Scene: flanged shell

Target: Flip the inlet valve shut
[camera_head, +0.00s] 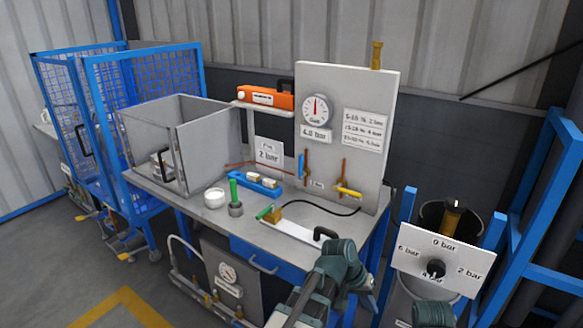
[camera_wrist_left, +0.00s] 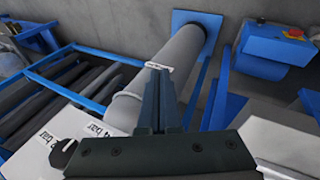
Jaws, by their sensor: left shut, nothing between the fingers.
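A white upright panel (camera_head: 340,110) stands at the back right of the workbench. On its lower part are a valve with an upright blue lever (camera_head: 302,166) and a valve with a yellow lever (camera_head: 348,191) lying nearly level. I cannot read which one is the inlet. My left arm comes in at the bottom, below the bench's right front; its fingers cannot be made out in the head view. In the left wrist view my left gripper (camera_wrist_left: 161,74) is shut and empty, above a grey pipe (camera_wrist_left: 185,50), away from both levers. My right gripper is not in view.
The bench carries an open grey box (camera_head: 200,140), a blue holder (camera_head: 256,184), a white cup (camera_head: 214,198) and a white plate with a black handle (camera_head: 300,231). A round gauge (camera_head: 316,108) is on the panel. A pressure dial board (camera_head: 440,258) stands at the right.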

